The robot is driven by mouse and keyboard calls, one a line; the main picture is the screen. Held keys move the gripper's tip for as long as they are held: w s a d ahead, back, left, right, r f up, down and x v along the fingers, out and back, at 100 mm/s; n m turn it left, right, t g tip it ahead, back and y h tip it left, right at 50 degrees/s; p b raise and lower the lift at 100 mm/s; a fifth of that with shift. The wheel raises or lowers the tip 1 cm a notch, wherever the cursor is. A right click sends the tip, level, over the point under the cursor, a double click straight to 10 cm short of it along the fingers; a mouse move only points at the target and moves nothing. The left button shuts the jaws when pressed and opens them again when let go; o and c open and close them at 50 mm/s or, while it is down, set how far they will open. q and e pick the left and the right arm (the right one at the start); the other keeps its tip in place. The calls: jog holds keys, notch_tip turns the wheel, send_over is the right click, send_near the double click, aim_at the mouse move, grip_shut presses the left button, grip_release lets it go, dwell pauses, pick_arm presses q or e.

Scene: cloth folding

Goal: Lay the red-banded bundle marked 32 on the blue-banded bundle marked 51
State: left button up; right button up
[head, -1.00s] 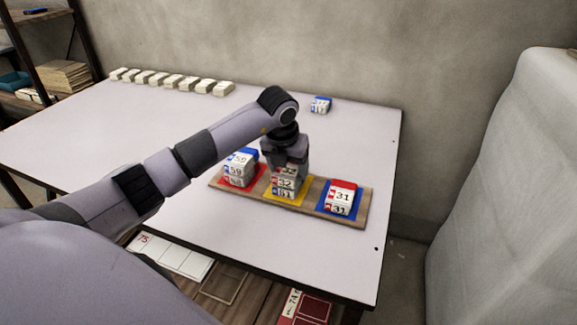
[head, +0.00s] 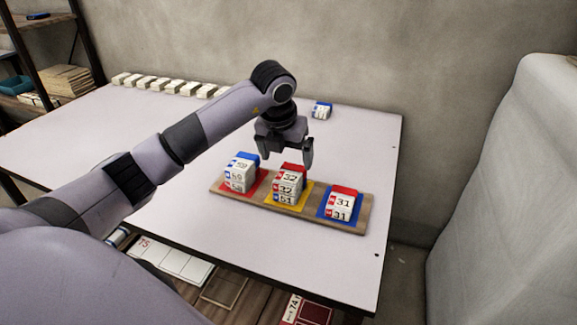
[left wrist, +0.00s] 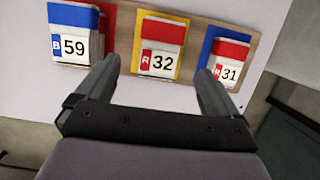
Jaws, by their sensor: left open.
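The red-banded bundle marked 32 (head: 291,180) lies on top of the middle stack, on the yellow square of the wooden board. It also shows from above in the left wrist view (left wrist: 162,50). The bundle marked 51 (head: 286,199) is directly below it; only part of its front shows, and its band colour cannot be made out. My left gripper (head: 286,158) is open and empty just above the stack, apart from it. In the left wrist view its fingers (left wrist: 158,80) are spread, with the 32 bundle beyond them. My right gripper is not in view.
The wooden board (head: 357,212) also carries a blue-topped stack marked 59 (head: 241,172) on red and a red-topped stack marked 31 (head: 343,204) on blue. A blue-banded bundle (head: 321,110) and a row of pale bundles (head: 172,85) stand farther back.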

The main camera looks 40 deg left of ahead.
pick_arm(q)
jog(key=v, duration=0.5)
jog(key=shift+s, duration=0.1)
dwell(0.4)
